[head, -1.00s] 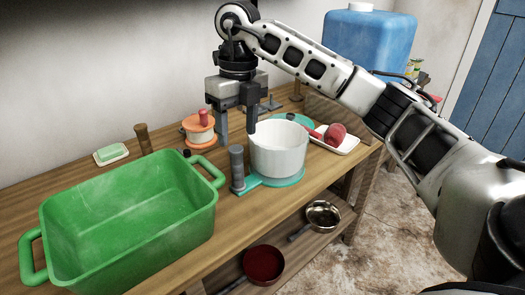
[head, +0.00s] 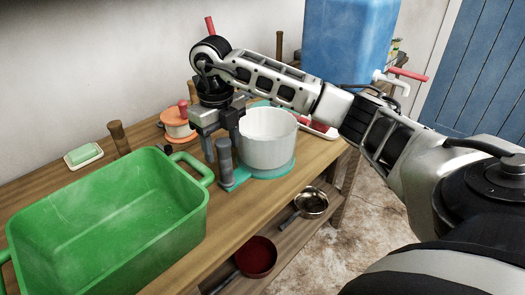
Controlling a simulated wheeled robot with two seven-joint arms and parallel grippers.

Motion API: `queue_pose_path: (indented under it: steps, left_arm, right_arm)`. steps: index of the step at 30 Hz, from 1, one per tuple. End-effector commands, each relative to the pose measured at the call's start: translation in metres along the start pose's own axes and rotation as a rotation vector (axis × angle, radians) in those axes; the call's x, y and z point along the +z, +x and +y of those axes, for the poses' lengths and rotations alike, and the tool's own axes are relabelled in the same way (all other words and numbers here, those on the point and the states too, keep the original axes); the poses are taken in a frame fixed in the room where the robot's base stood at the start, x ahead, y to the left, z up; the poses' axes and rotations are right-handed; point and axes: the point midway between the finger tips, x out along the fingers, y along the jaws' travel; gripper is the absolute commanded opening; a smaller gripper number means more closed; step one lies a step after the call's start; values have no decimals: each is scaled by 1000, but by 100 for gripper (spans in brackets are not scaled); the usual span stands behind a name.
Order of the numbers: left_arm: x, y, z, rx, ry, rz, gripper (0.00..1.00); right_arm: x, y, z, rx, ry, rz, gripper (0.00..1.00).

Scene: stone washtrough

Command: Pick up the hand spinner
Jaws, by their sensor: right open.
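A white ribbed drum (head: 267,143) on a teal base (head: 262,176), with a grey upright post (head: 225,165) at its left, looks like the hand spinner. It stands on the wooden bench. My right gripper (head: 220,142) is open, pointing down right at the top of the grey post. Its fingers appear to be either side of the post top; I cannot tell whether they touch it. The gripper hides part of the bench behind. My left gripper is not in view.
A large green tub (head: 110,228) fills the bench's front left. An orange-and-white round item (head: 179,127), a wooden peg (head: 119,137) and a soap dish (head: 84,156) stand behind. A blue tank (head: 347,40) stands back right. Pans (head: 311,203) lie on the lower shelf.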

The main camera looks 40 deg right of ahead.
Motion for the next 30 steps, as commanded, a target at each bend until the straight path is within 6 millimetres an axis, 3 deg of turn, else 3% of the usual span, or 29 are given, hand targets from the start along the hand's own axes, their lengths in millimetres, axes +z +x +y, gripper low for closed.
queue_pose_path:
  steps: [9, 18, 20, 24, 30]
  left_arm:
    - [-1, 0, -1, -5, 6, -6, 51]
    - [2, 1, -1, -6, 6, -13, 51]
    - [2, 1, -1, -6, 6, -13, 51]
    - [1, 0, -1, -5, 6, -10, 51]
    - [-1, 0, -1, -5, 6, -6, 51]
  right_arm:
    - [-3, 44, -2, 0, 0, 4, 55]
    - [-3, 49, -2, 0, -1, 1, 55]
    - [-3, 49, -2, 0, 0, 1, 41]
    - [-3, 49, -2, 0, 0, 1, 2]
    - [-2, 47, -3, -2, 0, -2, 0]
